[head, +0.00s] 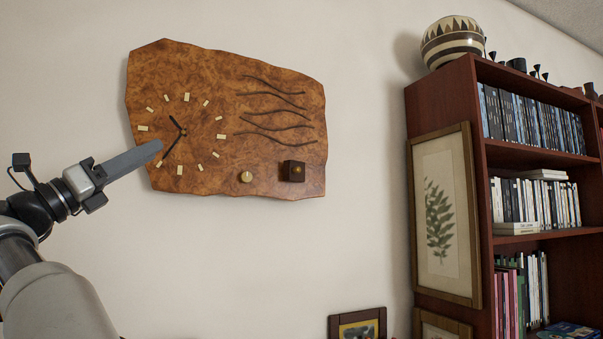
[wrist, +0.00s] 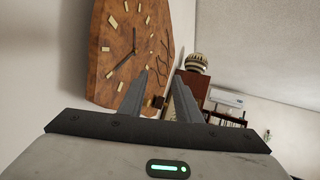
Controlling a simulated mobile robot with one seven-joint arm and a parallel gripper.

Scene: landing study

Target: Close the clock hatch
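The wooden clock (head: 215,110) hangs on the wall, a burl slab with pale hour marks, dark hands and carved wavy lines. My gripper (head: 158,148) is in front of the clock's lower left, well left of the block. In the wrist view my gripper (wrist: 161,75) has its fingers apart and nothing between them; the clock (wrist: 125,50) is at left.
A tall dark red bookcase (head: 450,94) with books stands at the right, a striped vase (head: 453,40) on top. A framed fern print (head: 441,220) hangs on its side. A small framed picture (head: 358,326) is low in the middle. The wall below the clock is bare.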

